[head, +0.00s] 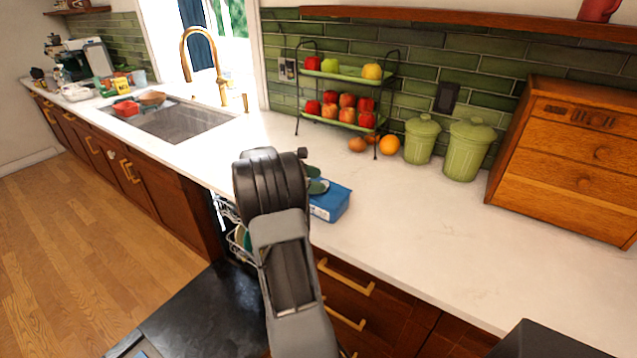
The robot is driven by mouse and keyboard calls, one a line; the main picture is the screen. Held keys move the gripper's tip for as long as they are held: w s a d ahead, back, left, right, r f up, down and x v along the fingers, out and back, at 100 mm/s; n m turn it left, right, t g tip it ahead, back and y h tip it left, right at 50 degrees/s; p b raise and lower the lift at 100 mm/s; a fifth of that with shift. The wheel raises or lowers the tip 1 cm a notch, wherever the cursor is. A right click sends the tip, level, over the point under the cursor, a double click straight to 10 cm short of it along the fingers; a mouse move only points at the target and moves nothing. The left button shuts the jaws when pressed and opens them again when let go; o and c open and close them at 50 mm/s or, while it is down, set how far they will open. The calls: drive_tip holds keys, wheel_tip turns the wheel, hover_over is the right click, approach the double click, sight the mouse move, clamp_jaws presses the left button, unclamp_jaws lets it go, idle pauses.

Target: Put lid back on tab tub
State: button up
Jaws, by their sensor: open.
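A blue box-shaped tub (331,202) stands on the white counter near its front edge, just right of my arm. Small dark green rounded pieces (317,187) show at its left top side. I cannot tell whether one of them is the lid, or whether they rest on the tub or beside it. My dark grey arm reaches up the middle of the head view and covers the area left of the tub. My gripper's fingers are hidden behind the arm, so I cannot see what lies between them.
The dishwasher's dark door (205,310) is folded down, with part of a rack (236,238) showing. Behind the tub stand a fruit rack (345,95), two green canisters (464,150) and a wooden drawer box (575,155). The counter right of the tub is clear.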

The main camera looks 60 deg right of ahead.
drive_tip(key=v, duration=1.1)
drive_tip(key=s+a+f+m+t+y, duration=0.1)
drive_tip(key=s+a+m+t+y, duration=0.1)
drive_tip(key=a, duration=0.9)
drive_tip(key=s+a+f+m+t+y, duration=0.2)
drive_tip(key=s+a+t+y, duration=0.3)
drive_tip(key=a, duration=0.7)
drive_tip(key=s+a+f+m+t+y, duration=0.1)
drive_tip(key=s+a+m+t+y, duration=0.2)
drive_tip(key=a, duration=0.9)
drive_tip(key=t, duration=0.2)
drive_tip(key=shift+s+a+f+m+t, duration=0.2)
drive_tip(key=shift+f+m+t, duration=0.1)
drive_tip(key=shift+f+t, duration=0.1)
drive_tip(key=shift+r, duration=0.35)
